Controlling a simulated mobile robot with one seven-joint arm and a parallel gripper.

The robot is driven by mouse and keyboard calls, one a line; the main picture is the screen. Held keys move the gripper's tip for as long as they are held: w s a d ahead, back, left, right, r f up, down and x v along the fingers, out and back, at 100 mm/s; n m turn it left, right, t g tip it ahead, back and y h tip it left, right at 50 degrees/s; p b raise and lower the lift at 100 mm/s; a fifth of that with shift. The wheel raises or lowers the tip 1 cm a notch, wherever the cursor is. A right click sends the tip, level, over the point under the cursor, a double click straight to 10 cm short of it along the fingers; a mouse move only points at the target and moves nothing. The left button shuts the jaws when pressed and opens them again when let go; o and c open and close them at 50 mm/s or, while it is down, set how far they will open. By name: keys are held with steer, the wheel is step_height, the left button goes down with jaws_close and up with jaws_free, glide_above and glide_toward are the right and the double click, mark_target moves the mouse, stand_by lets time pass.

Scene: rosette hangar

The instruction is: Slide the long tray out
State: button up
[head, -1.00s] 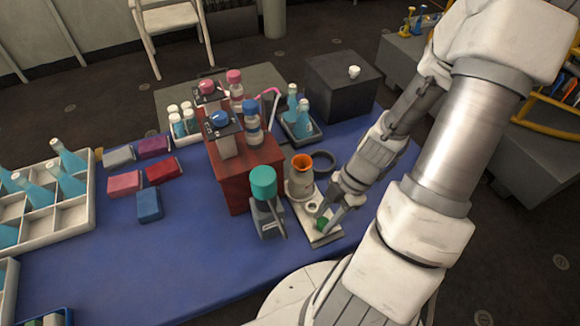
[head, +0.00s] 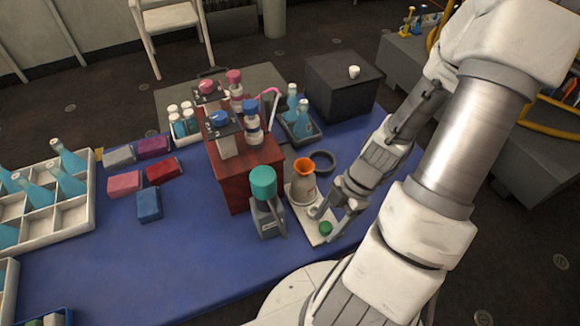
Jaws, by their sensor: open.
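A long white tray (head: 306,222) lies on the blue cloth near the table's front right edge. I take it as the long tray. A pale vessel with an orange rim (head: 302,182) stands at its far end. A small green round thing (head: 326,228) sits near its close end. My gripper (head: 324,222) is open, low over the right side of the tray, with its fingers around or just above the green thing. I cannot tell if they touch it. The gripper hides part of the tray's right edge.
A grey device with a teal top (head: 264,205) stands close left of the tray. The red-brown stand (head: 238,180) with bottles is behind it. A dark ring (head: 322,162) lies behind the gripper. The blue cloth (head: 210,240) front left is clear.

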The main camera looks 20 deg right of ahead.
step_height(320, 180, up, 7)
steer(key=p, duration=0.6)
steer(key=shift+r+p, duration=0.1)
steer(key=shift+p, duration=0.3)
